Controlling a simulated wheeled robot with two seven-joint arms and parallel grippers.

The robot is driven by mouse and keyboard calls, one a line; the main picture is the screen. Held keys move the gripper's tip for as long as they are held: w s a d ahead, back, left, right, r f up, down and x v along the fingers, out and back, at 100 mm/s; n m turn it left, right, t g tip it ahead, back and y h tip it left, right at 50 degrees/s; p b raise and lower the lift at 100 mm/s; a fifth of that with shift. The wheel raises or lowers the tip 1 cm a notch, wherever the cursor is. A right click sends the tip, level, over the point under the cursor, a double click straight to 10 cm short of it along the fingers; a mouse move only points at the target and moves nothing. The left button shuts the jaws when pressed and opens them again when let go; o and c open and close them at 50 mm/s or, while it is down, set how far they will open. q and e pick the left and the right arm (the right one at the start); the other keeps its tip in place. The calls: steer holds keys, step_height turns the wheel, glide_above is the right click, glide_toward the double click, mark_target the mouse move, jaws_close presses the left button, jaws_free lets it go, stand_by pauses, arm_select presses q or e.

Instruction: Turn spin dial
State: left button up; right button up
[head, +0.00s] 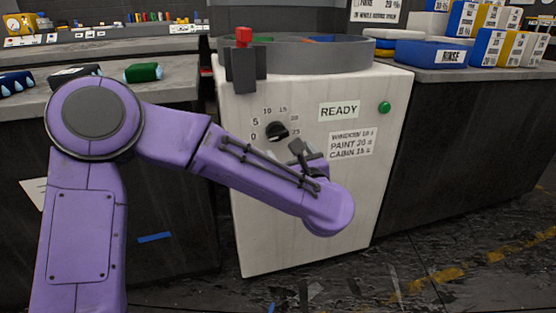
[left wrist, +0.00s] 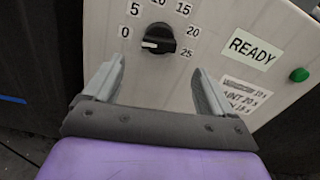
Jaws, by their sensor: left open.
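The spin dial (head: 278,131) is a black knob on the front of the white machine (head: 335,225), ringed by printed numbers from 0 to 25. In the left wrist view the dial (left wrist: 158,40) shows a white mark on its left side, toward the 0. My left gripper (head: 302,151) is just in front of the panel, below and right of the dial in the head view. In the left wrist view its open fingers (left wrist: 156,72) are spread below the dial, with nothing between them. My right gripper is not in view.
A READY label (head: 339,111) and a green button (head: 384,107) are right of the dial. A red-topped lever (head: 244,37) stands at the machine's top left. Counters with boxes, including a blue RINSE box (head: 433,53), flank the machine.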

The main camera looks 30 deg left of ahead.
mark_target(279, 135)
arm_select(q)
steer(key=b+x, duration=0.2)
steer(key=x, duration=0.7)
steer(key=shift+w+a+r, duration=0.1)
steer(key=shift+a, duration=0.15)
steer(key=shift+w+a, duration=0.3)
steer(key=shift+a, duration=0.05)
steer(key=shift+r, duration=0.1)
steer(key=c, duration=1)
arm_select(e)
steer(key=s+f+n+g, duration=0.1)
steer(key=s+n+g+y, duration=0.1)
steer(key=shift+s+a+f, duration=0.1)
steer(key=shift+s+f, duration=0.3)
